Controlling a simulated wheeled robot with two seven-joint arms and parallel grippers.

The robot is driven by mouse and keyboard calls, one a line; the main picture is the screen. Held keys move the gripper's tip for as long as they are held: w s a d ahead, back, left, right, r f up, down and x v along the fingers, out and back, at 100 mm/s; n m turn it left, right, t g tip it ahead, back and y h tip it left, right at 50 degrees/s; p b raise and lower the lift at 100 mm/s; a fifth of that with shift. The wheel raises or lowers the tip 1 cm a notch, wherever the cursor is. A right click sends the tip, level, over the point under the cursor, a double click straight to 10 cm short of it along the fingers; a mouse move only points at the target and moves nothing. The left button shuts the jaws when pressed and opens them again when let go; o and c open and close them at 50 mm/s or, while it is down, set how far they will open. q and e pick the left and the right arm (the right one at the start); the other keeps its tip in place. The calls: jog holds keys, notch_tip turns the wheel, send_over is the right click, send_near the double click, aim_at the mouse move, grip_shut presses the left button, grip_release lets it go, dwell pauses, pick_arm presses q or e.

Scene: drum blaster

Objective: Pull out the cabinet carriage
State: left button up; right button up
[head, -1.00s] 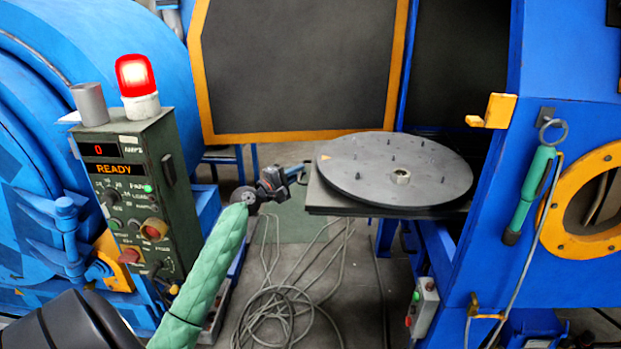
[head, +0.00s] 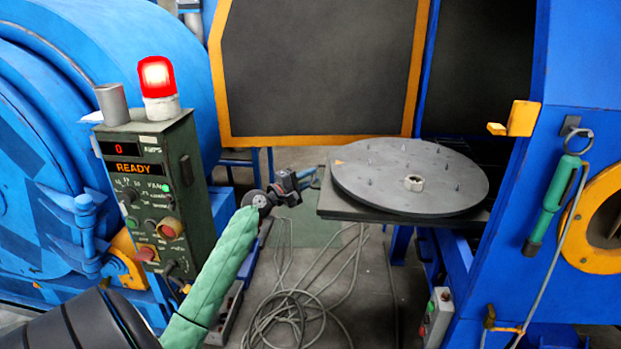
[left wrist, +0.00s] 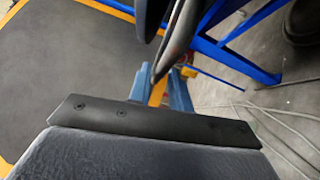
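The carriage is a dark flat platform (head: 345,212) carrying a round grey turntable (head: 385,190) with several studs and a central nut. It sticks out of the blue cabinet (head: 575,60) on the right. My left gripper (head: 312,176) is at the platform's left edge. In the left wrist view its blue fingers (left wrist: 160,90) stand apart, with an orange strip visible between them. A dark thin-edged slab, seemingly the carriage, reaches down close to the fingertips. I cannot tell whether it touches them. My right gripper is not in view.
A green control box (head: 155,195) with a lit red lamp (head: 157,77) stands on the left. A dark door panel (head: 320,70) with an orange frame is behind. Loose cables (head: 300,315) lie on the floor below the carriage. A green-handled tool (head: 550,205) hangs on the cabinet.

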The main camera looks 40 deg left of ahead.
pick_arm(q)
jog(key=v, duration=0.7)
jog(key=shift+b, duration=0.3)
jog(key=shift+s+a, duration=0.1)
jog(key=shift+s, duration=0.05)
